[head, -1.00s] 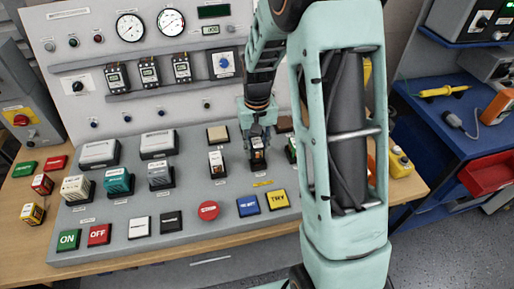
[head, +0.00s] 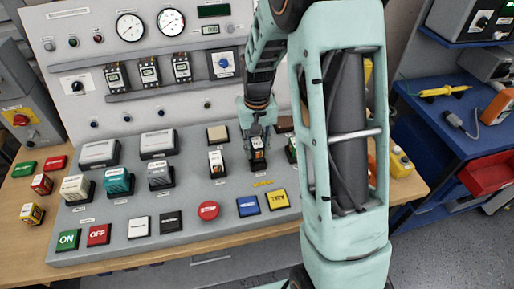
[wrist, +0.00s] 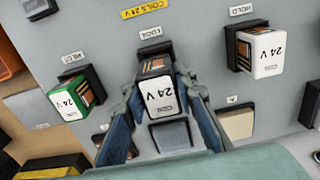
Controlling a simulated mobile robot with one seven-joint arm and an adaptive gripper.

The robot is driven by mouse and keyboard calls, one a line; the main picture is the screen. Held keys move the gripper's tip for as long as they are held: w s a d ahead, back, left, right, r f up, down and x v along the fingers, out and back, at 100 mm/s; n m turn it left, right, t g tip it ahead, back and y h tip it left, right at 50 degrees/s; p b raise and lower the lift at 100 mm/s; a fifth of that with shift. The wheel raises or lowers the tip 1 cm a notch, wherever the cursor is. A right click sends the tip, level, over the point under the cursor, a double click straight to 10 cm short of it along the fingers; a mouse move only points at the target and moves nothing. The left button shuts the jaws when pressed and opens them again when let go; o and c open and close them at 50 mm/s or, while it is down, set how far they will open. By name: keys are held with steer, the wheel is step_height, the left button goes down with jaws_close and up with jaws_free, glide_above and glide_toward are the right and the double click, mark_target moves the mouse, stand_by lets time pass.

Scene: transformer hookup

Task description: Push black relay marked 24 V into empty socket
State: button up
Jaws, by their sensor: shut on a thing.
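My gripper (wrist: 160,118) is shut on a dark-sided relay (wrist: 157,98) whose pale end face reads 24 V. In the head view my gripper (head: 258,137) points down at the panel, and the relay (head: 258,155) shows only partly below the fingers.
In the wrist view a green 24 V relay (wrist: 66,103) stands in the PILOT socket on the left and a white one (wrist: 264,53) in the HOLD socket on the right. A beige square (wrist: 236,124) is nearby. Coloured buttons, including red STOP (head: 208,210), line the panel front.

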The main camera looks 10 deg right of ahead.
mark_target(257, 142)
steer(key=shift+f+b, duration=0.6)
steer(key=shift+f, duration=0.2)
steer(key=o, duration=1.2)
steer(key=shift+o, duration=0.2)
steer(key=shift+r, duration=0.1)
step_height(257, 142, up, 12)
steer(key=shift+f, duration=0.1)
